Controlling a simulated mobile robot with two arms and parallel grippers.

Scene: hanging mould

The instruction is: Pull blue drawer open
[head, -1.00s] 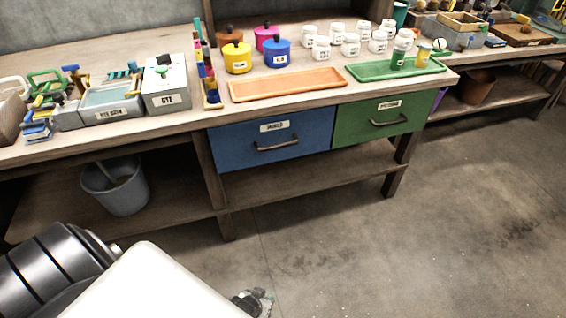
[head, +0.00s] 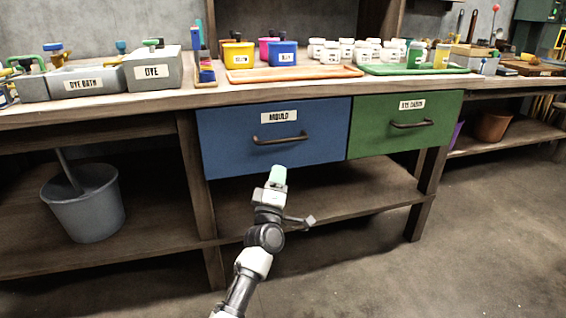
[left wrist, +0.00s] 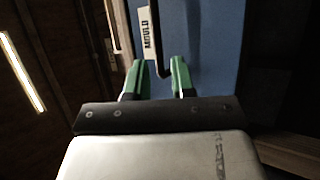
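The blue drawer (head: 232,148) is shut under the workbench top, with a "MOULD" label and a dark bar handle (head: 280,139). My left gripper (head: 277,176) is just below and in front of the handle in the head view. In the left wrist view the blue drawer (left wrist: 213,48) fills the upper right, and the handle (left wrist: 128,40) runs upright there, its bent end near the fingers. The green fingertips of my left gripper (left wrist: 160,82) are spread apart, with nothing gripped between them. My right gripper is not in view.
A green drawer (head: 374,133) with its own handle adjoins on the right. A lower shelf (head: 330,201) runs beneath the drawers, and a grey bucket (head: 85,207) stands at left. Containers and trays stand on the bench top (head: 120,102). The floor in front is open.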

